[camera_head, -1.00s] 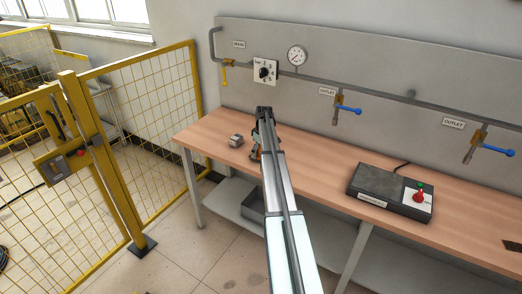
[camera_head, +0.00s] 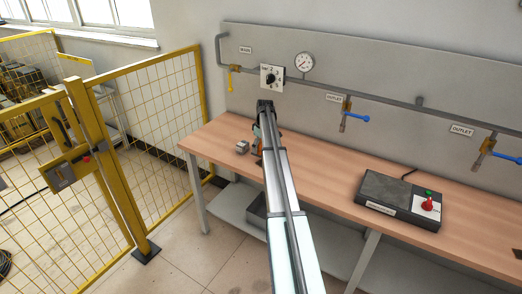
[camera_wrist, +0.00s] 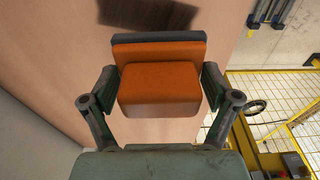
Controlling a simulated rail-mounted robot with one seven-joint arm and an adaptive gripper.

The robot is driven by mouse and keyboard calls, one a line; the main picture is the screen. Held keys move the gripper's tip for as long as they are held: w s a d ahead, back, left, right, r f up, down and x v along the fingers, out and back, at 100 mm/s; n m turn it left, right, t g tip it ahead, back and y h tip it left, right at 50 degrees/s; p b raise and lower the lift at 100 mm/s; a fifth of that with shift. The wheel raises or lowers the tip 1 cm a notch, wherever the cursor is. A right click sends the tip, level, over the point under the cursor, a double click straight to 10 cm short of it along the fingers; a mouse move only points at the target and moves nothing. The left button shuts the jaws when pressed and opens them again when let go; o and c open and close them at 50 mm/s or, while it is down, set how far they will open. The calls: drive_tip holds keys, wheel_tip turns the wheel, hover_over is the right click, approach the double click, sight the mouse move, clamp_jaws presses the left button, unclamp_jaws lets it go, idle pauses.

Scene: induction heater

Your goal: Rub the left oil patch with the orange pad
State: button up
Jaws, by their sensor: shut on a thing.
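In the wrist view the orange pad (camera_wrist: 160,88), a block with a dark layer along its far side, sits between the two fingers of my gripper (camera_wrist: 160,80). The gripper is shut on it. Beyond the pad, a dark brown patch (camera_wrist: 148,14) lies on the wooden bench top (camera_wrist: 75,60); it looks like an oil patch. In the head view my arm hides most of the gripper and this patch. Another dark patch (camera_head: 518,253) shows at the right edge.
A small grey block (camera_head: 242,147) stands on the bench left of my arm. A grey control box (camera_head: 400,199) with a red knob stands to the right. The back panel (camera_head: 350,65) carries pipes, a gauge and blue valve handles. A yellow mesh fence (camera_head: 160,110) stands left.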

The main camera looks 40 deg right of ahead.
drive_tip(key=shift+r+p, duration=0.35)
drive_tip(key=shift+r, duration=1.1)
